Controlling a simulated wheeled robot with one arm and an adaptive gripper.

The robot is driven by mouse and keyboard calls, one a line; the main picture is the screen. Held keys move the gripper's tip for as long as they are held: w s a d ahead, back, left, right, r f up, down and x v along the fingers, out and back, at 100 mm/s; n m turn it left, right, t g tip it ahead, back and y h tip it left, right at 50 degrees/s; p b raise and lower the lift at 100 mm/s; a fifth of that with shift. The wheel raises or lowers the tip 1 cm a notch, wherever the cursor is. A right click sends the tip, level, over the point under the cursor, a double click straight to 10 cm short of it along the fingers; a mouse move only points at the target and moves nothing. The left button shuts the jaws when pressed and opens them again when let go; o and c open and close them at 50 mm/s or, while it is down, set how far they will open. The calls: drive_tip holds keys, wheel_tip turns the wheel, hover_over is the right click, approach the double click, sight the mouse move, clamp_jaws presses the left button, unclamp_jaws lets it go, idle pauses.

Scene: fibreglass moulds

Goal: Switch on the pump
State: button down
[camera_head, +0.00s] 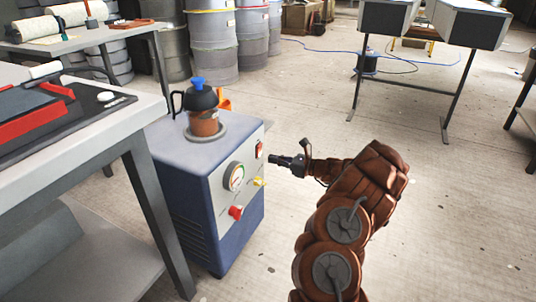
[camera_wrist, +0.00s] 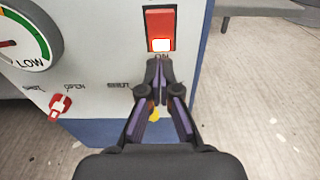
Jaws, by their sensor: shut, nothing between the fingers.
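The pump (camera_head: 190,165) is a blue and pale grey cabinet on the floor. Its front panel carries a red rocker switch (camera_head: 259,150) at the upper right. In the wrist view the switch (camera_wrist: 160,30) is red in a dark frame, with a bright white, orange-edged patch at its lower end and the label "ON" below. My gripper (camera_head: 278,160) is shut and empty in front of the panel. In the wrist view its fingertips (camera_wrist: 158,62) are at the switch's lower edge, partly covering the label; I cannot tell whether they touch.
A gauge (camera_head: 234,177), a red valve handle (camera_head: 236,212) and a yellow handle (camera_head: 259,182) are on the same panel. A workbench (camera_head: 100,130) stands close on the left. Drums (camera_head: 212,45) stand behind.

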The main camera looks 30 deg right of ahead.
drive_tip(key=f+p+v, duration=0.2)
drive_tip(key=p+v, duration=0.1)
drive_tip(key=v, duration=0.7)
drive_tip(key=shift+s, duration=0.2)
drive_tip(key=shift+d, duration=0.15)
drive_tip(key=a+r+n+g+y+p, duration=0.6)
drive_tip(key=a+r+n+g+p, duration=0.55)
drive_tip(key=a+r, duration=1.8)
drive_tip(key=s+a+r+n+g+h+p, duration=0.35)
drive_tip(key=s+a+r+n+p, duration=0.4)
drive_tip(key=s, duration=0.35)
drive_tip(key=s+a+r+n+g+h+p, duration=0.2)
drive_tip(key=s+a+r+n+h+p, duration=0.2)
drive_tip(key=s+a+r+n+p, duration=0.45)
drive_tip(key=s+d+r+n+h+p, duration=0.1)
drive_tip(key=s+d+r+h+p, duration=0.2)
drive_tip(key=s, duration=0.5)
drive_tip(key=s+d+r+n+h+p, duration=0.1)
drive_tip(key=s+d+r+h+p, duration=0.3)
drive_tip(key=s+p, duration=0.3)
drive_tip(key=shift+s+d+p, duration=0.4)
drive_tip(key=shift+s+d, duration=0.4)
drive_tip(key=shift+d, duration=0.1)
